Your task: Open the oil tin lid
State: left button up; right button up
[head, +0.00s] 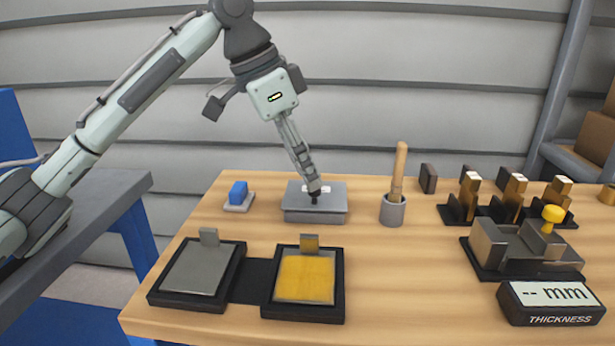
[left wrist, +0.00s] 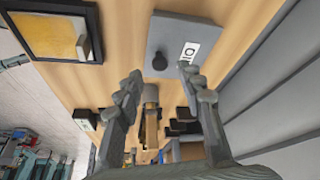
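The oil tin (head: 315,216) is a low grey box standing on the table behind the black trays. Its flat grey lid (head: 335,197) lies on top, with a white label and a small dark knob (left wrist: 159,62). The lid (left wrist: 178,28) also shows in the left wrist view, where the label reads OIL. My left gripper (head: 315,188) points down over the lid, its tips close to the knob. In the left wrist view the gripper (left wrist: 160,75) has its fingers apart, with the knob near the gap between the tips. I cannot tell whether they touch it. My right gripper is not in view.
Two black trays, one with a grey plate (head: 197,268) and one with a yellow plate (head: 305,280), lie in front. A blue block (head: 238,193) stands left of the tin. A cup (head: 393,211) with a wooden handle stands right, with a thickness gauge (head: 550,301) farther right.

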pick_arm(q)
jog(key=x, duration=0.2)
jog(key=shift+d+f, duration=0.1)
jog(key=shift+f, duration=0.2)
jog(key=c, duration=0.6)
grip_shut()
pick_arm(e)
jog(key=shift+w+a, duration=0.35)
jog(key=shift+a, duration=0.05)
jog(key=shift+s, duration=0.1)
